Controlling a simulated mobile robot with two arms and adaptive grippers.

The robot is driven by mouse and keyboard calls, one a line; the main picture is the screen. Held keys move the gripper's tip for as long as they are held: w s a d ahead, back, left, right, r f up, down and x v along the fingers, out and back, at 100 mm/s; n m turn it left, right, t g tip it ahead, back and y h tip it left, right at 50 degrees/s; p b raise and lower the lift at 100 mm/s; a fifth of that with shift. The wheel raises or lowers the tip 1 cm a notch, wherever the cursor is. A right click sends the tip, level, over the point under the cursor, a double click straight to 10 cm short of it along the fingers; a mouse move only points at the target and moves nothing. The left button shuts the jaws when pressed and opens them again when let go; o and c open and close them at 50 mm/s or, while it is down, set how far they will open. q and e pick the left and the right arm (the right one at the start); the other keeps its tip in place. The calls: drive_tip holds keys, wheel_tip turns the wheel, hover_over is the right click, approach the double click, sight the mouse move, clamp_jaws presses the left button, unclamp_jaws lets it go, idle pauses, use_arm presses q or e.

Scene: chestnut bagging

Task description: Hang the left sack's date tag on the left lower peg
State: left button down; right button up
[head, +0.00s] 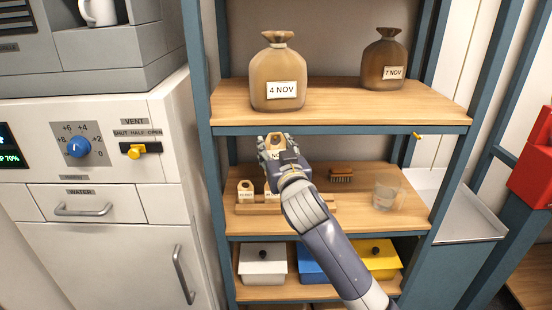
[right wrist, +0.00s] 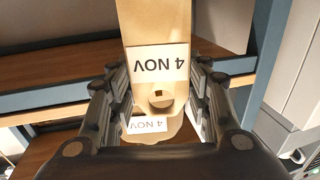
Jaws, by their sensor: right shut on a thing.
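The left sack (head: 278,80), tan with a 4 NOV label, stands on the upper shelf. My right gripper (head: 272,149) is shut on a tan date tag (right wrist: 157,65) in front of that shelf's front edge, below the sack. The tag's 4 NOV label looks upside down in the right wrist view, with its hole (right wrist: 160,104) towards the gripper's palm. A small brownish bit shows in the hole; I cannot tell whether it is a peg. The left lower peg is not clearly visible. My left gripper is out of view.
A second sack (head: 382,62) marked 7 NOV stands at right, with a yellow peg (head: 418,135) below it. The lower shelf holds a tag rack (head: 312,205), a brush (head: 341,176) and a glass (head: 386,190). Lidded boxes stand underneath.

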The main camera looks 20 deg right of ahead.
drive_tip(key=shift+w, duration=0.15)
drive_tip(key=shift+w+d+f+b, duration=0.1)
drive_tip(key=shift+w+d+b, duration=0.2)
drive_tip(key=shift+w, duration=0.4)
drive_tip(key=shift+w+d+f+b, duration=0.15)
drive_tip(key=shift+f+b, duration=0.15)
drive_tip(key=shift+b, duration=0.25)
drive_tip(key=shift+f, duration=0.25)
drive_tip(key=shift+c, duration=0.2)
drive_tip(key=shift+w+f, duration=0.15)
drive_tip(key=shift+w, duration=0.05)
drive_tip(key=shift+c, duration=1.3)
drive_tip(key=shift+w, duration=0.15)
drive_tip(key=shift+c, duration=0.3)
drive_tip(key=shift+w, duration=0.15)
drive_tip(key=o, duration=1.9)
